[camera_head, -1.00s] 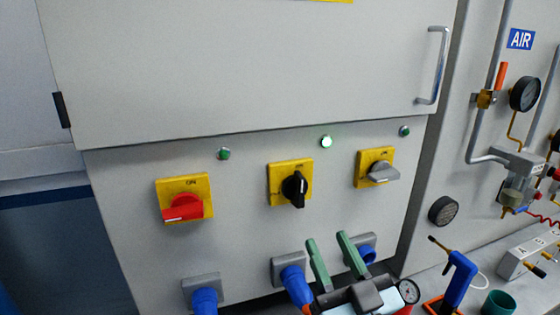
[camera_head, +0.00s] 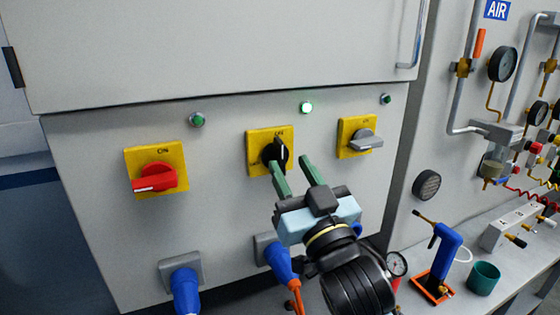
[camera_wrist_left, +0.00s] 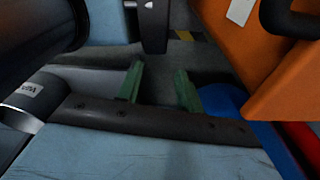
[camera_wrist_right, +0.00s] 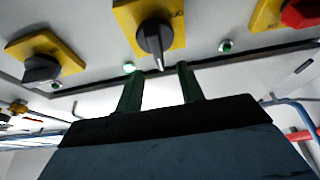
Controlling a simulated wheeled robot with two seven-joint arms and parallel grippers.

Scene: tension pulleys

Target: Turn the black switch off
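The black switch (camera_head: 282,150) is a rotary knob on a yellow plate in the middle of the grey panel, and its handle stands roughly upright. My right gripper (camera_head: 292,168) is open and empty, just below and in front of this switch, with the left fingertip overlapping its lower edge in the head view. In the right wrist view, which is upside down, the black switch (camera_wrist_right: 155,38) lies ahead between the open fingers (camera_wrist_right: 158,74); touch is not visible. The lamp (camera_head: 306,107) above it glows green. My left gripper (camera_wrist_left: 160,86) is open and empty, away from the panel.
A red switch (camera_head: 153,178) is to the left and a grey switch (camera_head: 362,142) close to the right. Blue plugs (camera_head: 184,290) stick out below. A bench at right holds a blue tool (camera_head: 445,252) and a green cup (camera_head: 484,277).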

